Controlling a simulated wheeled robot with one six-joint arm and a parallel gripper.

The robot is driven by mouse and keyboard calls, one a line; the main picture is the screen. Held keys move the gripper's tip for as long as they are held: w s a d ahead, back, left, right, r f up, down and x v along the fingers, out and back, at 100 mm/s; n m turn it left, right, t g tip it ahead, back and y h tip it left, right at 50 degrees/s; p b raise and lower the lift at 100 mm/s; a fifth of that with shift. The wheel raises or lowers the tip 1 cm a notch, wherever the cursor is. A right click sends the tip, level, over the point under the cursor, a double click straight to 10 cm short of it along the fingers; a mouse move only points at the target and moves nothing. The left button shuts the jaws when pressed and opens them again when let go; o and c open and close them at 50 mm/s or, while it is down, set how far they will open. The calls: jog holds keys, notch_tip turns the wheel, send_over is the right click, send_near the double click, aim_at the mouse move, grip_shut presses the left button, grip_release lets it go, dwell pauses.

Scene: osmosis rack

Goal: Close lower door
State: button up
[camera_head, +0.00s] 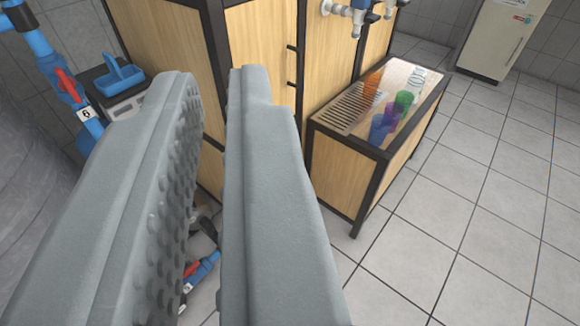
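A wooden cabinet with black frame edges (212,45) stands ahead. Its front shows a light wood panel (262,35) with two dark handles, an upper one and a lower handle (290,97), near the panel's right edge. I cannot tell which panel is the lower door or whether it stands ajar, because my fingers hide much of the lower front. My gripper (214,82) is large in the foreground, its two grey fingers apart with a narrow gap. Nothing is held between them. The fingertips overlap the cabinet in the picture; contact cannot be told.
A low wooden counter (340,165) with colored cups and a slotted drain stands to the right. Taps (350,12) hang above it. Blue pipes with red valves (70,85) and a grey tank (35,185) are at left. The tiled floor (470,225) at right is clear.

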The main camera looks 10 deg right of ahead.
jog(key=w+f+g, duration=0.1)
jog(key=w+f, duration=0.1)
jog(key=w, duration=0.1)
jog(key=w+f+m+g, duration=0.1)
jog(key=w+f, duration=0.2)
jog(key=w+f+g, duration=0.1)
jog(key=w+f, duration=0.1)
jog(key=w, duration=0.2)
jog(key=shift+d+f+m, duration=0.15)
jog(key=shift+d+m, duration=0.1)
jog(key=shift+m, duration=0.15)
grip_shut()
jog(key=w+d+f+m+g+h, duration=0.1)
jog(key=w+d+f+m+g, duration=0.1)
jog(key=w+f, duration=0.6)
jog(key=w+d+f+m+g+h, duration=0.1)
jog(key=w+d+f+g, duration=0.3)
jog(key=f, duration=1.7)
jog(key=w+d+f+m+g+h, duration=0.1)
jog(key=w+d+f+m+g, duration=0.2)
jog(key=w+f, duration=0.9)
jog(key=shift+d+f+m+g, duration=0.45)
jog(key=shift+f+g, duration=0.55)
jog(key=shift+f, duration=0.6)
